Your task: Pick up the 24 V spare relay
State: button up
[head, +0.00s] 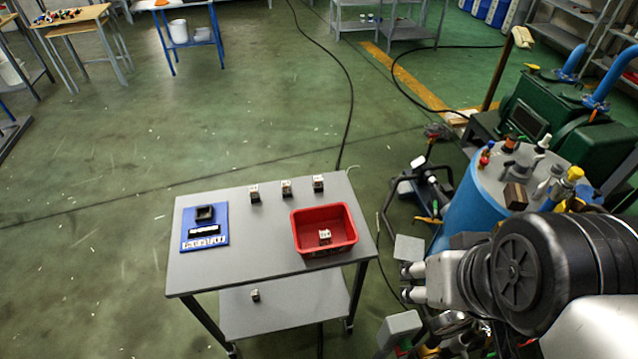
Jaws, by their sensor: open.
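Three small pale-and-dark relay-like blocks stand in a row along the back of the grey cart top: a left block (254,194), a middle block (286,188) and a right block (318,183). Another similar block (325,237) sits inside the red bin (298,232). One more block (255,295) is on the cart's lower shelf. Their labels are too small to read, so I cannot tell which is the 24 V spare. My gripper (405,283) is open and empty, to the right of the cart, apart from all the blocks.
The cart top (255,250) is clear in its middle. A blue board (190,224) with a dark square piece (205,213) lies at its left. A blue drum (462,212) with bottles on top and green machinery (535,105) stand at the right. A black cable (350,100) crosses the floor.

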aim_at(254, 195)
jog(key=i+j, duration=0.3)
jog(key=j, duration=0.15)
jog(key=i+j+u, duration=0.1)
jog(key=i+j, duration=0.15)
jog(key=j, duration=0.15)
jog(key=i+j, duration=0.3)
jog(key=j, duration=0.15)
jog(key=u, duration=0.05)
